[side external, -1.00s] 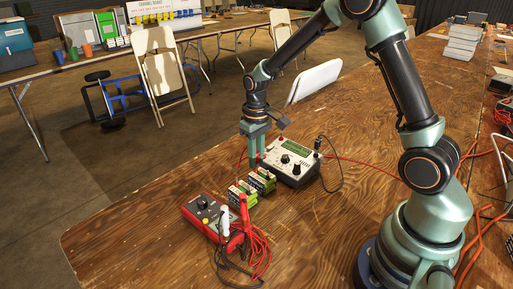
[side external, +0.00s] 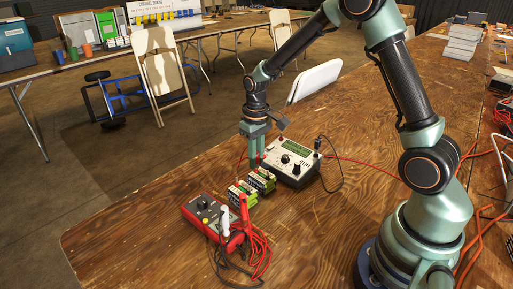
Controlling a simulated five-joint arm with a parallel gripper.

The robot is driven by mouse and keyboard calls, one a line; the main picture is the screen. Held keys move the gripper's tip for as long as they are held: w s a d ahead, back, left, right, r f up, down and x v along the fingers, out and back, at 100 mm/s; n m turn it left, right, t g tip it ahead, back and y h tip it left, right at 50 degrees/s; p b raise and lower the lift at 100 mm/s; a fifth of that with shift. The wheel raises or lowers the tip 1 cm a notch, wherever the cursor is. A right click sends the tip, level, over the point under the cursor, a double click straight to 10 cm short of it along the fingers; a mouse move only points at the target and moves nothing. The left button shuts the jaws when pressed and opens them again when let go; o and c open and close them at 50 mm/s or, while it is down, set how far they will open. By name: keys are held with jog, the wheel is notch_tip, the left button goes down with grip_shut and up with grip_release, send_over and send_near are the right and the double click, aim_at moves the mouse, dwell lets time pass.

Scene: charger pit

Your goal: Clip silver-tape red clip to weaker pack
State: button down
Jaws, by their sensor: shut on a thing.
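My gripper (side external: 257,160) points down over the table, just behind the battery packs and left of the grey charger. Its fingers are closed on a small red clip, of which only a bit of red shows at the fingertips. Silver tape cannot be made out. Two green-and-black battery packs stand side by side: a nearer pack (side external: 242,194) and a farther pack (side external: 263,181). The clip is close to the farther pack; whether they touch cannot be told. Which pack is weaker cannot be read.
A red meter (side external: 205,213) with coiled red and black leads (side external: 258,245) lies in front of the packs. A red cable (side external: 362,164) runs right from the charger, and a black lead loops beside it. The wooden table (side external: 130,235) is clear at the front left.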

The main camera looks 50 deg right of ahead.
jog(key=shift+f, duration=0.1)
dwell(0.7)
jog(key=c, duration=0.7)
grip_release()
jog(key=shift+o, duration=1)
jog(key=shift+r, duration=3.75)
